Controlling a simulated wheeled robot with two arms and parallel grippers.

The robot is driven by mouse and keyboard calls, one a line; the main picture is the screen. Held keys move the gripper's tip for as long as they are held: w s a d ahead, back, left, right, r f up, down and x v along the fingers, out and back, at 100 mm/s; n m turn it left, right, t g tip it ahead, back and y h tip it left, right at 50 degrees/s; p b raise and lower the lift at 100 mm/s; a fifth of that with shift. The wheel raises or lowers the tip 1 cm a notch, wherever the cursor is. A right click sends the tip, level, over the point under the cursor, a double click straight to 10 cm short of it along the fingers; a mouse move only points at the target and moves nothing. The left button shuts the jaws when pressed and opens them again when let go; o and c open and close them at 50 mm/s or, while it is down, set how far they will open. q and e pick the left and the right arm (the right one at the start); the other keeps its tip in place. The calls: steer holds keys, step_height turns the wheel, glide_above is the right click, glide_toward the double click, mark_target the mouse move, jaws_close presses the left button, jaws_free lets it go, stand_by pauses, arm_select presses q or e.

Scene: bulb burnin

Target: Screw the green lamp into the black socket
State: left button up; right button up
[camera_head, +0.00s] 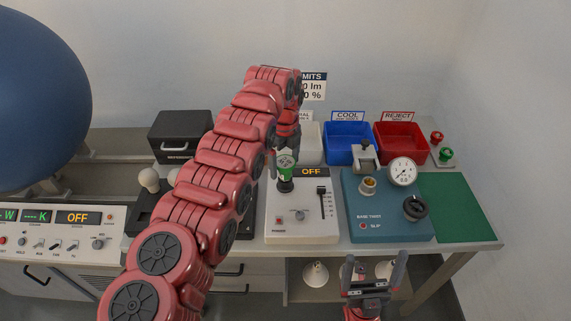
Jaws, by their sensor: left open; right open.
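The green lamp (286,171) stands upright over the black socket (285,186) on the white control box. Its lower end meets the socket, but I cannot tell how far it is screwed in. A pale marked patch shows on its upper part. My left gripper (286,152) points down from above, with its open fingers around or just beside the lamp's top. I cannot tell whether they touch it. My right gripper (375,268) is open and empty, low in front of the bench edge, well away from the lamp.
The white box (320,225) has a slider and an OFF display. A teal gauge unit (385,230) stands right of it. Blue (348,153) and red (401,156) bins stand behind. A green mat (458,208) is clear. My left arm hides much of the left bench.

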arm_select(q)
steer(key=n, duration=0.2)
steer(key=n+b, duration=0.1)
steer(key=n, duration=0.1)
steer(key=n+b, duration=0.1)
steer(key=shift+f+n, duration=0.25)
steer(key=shift+n, duration=0.15)
steer(key=n+b, duration=0.1)
steer(key=n, duration=0.2)
steer(key=n+b, duration=0.1)
steer(key=n, duration=0.5)
steer(key=shift+a+r, duration=0.1)
steer(key=n, duration=0.4)
steer(key=shift+s+a+r+n+b, duration=0.1)
steer(key=shift+n+b, duration=0.3)
